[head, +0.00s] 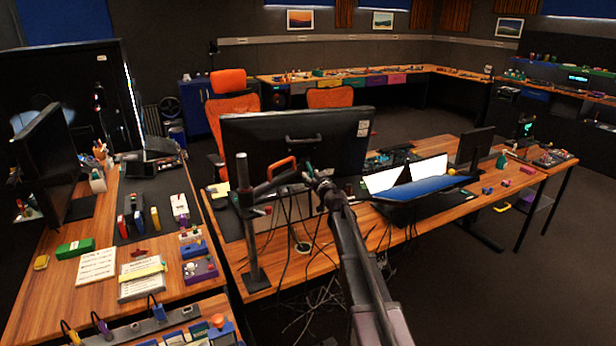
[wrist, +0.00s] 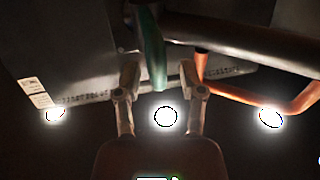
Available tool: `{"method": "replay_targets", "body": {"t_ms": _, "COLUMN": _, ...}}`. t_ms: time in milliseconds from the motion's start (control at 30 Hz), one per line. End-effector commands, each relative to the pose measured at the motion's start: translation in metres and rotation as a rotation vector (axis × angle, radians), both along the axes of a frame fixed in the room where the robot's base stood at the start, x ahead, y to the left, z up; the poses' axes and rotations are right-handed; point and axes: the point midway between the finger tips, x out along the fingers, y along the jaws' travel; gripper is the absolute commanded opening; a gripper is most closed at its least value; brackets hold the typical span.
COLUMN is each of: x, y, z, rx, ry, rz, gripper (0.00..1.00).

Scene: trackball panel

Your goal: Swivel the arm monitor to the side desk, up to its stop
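The arm monitor (head: 262,140) shows its dark back in the head view, above the middle desk (head: 285,275). It hangs on a jointed arm from an upright grey pole (head: 247,215). An orange handle (head: 281,164) sits below its back, left of my gripper (head: 320,182). In the wrist view the monitor's back (wrist: 60,60), a green grip-like part (wrist: 153,55) and the orange handle (wrist: 292,108) show. My gripper's fingers (wrist: 159,75) are apart, with the green part appearing between them and gaps at both sides. Whether they touch anything is unclear. The left desk (head: 25,310) seems to be the side desk.
Another dark monitor (head: 50,160) stands on the left desk, with books, papers and small boxes. Loose cables (head: 300,280) hang below the middle desk. Orange chairs (head: 228,105) stand behind.

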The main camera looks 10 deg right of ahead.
Motion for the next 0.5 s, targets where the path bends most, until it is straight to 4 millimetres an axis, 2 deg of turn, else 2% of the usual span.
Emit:
{"method": "replay_targets", "body": {"t_ms": 33, "x": 0.0, "y": 0.0, "z": 0.0, "rx": 0.0, "ry": 0.0, "rz": 0.0, "gripper": 0.3}}
{"method": "replay_targets", "body": {"t_ms": 133, "x": 0.0, "y": 0.0, "z": 0.0, "rx": 0.0, "ry": 0.0, "rz": 0.0, "gripper": 0.0}}
{"method": "replay_targets", "body": {"t_ms": 267, "x": 0.0, "y": 0.0, "z": 0.0, "rx": 0.0, "ry": 0.0, "rz": 0.0, "gripper": 0.0}}
{"method": "replay_targets", "body": {"t_ms": 300, "x": -0.001, "y": 0.024, "z": 0.0, "rx": 0.0, "ry": 0.0, "rz": 0.008, "gripper": 0.0}}
{"method": "replay_targets", "body": {"t_ms": 367, "x": 0.0, "y": 0.01, "z": 0.0, "rx": 0.0, "ry": 0.0, "rz": 0.004, "gripper": 0.0}}
{"method": "replay_targets", "body": {"t_ms": 500, "x": 0.0, "y": 0.008, "z": 0.0, "rx": 0.0, "ry": 0.0, "rz": 0.014, "gripper": 0.0}}
